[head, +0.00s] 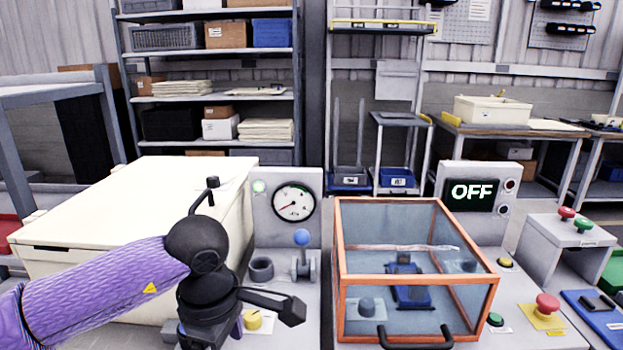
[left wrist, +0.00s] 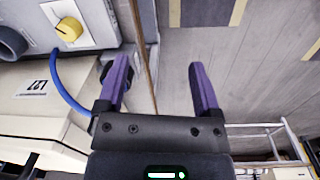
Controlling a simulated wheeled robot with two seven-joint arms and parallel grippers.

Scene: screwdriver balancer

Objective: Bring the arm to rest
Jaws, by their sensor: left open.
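My left arm (head: 95,285) comes in from the left in a purple sleeve, its black wrist in front of the cream box and beside the bench. My left gripper (left wrist: 160,82) shows two purple fingers spread wide apart in the left wrist view, with nothing between them. The yellow knob (head: 252,319) is close to the gripper's right in the head view and also shows in the wrist view (left wrist: 68,29). In the head view the fingertips are mostly hidden. My right gripper is in neither view.
A large cream box (head: 120,195) stands at left. A gauge (head: 293,201), a blue-knobbed lever (head: 302,238) and an orange-framed clear case (head: 415,279) are on the bench. A red button (head: 547,302) is at right. A blue cable (left wrist: 63,85) hangs near the fingers.

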